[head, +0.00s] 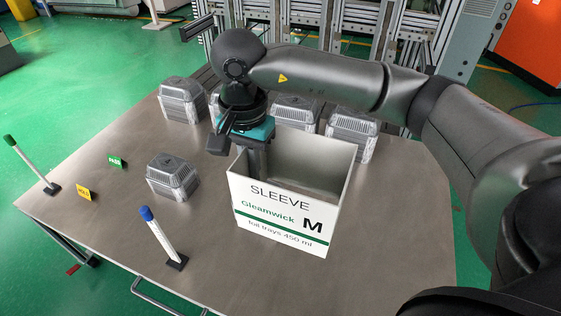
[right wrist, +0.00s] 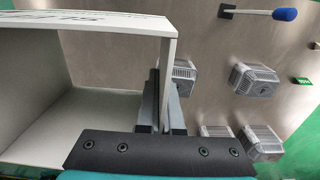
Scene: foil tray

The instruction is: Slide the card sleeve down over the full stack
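The card sleeve (head: 284,217) is a white open-topped box with a green stripe and "SLEEVE Gleamwick M" on its front. My right gripper (head: 257,160) points down at the sleeve's left wall. In the right wrist view, the gripper's fingers (right wrist: 165,105) straddle the wall of the sleeve (right wrist: 140,22) and appear shut on it. No trays show inside the sleeve. Whether its bottom edge touches the table is unclear. Stacks of foil trays stand on the table: one in front left (head: 172,177), one at back left (head: 181,100), and others behind the sleeve (head: 352,133). My left gripper is out of view.
A blue-topped white post (head: 163,238) stands left of the sleeve, and a green-topped post (head: 32,165) at the left edge. A yellow tag (head: 86,194) and a green tag (head: 117,162) stand nearby.

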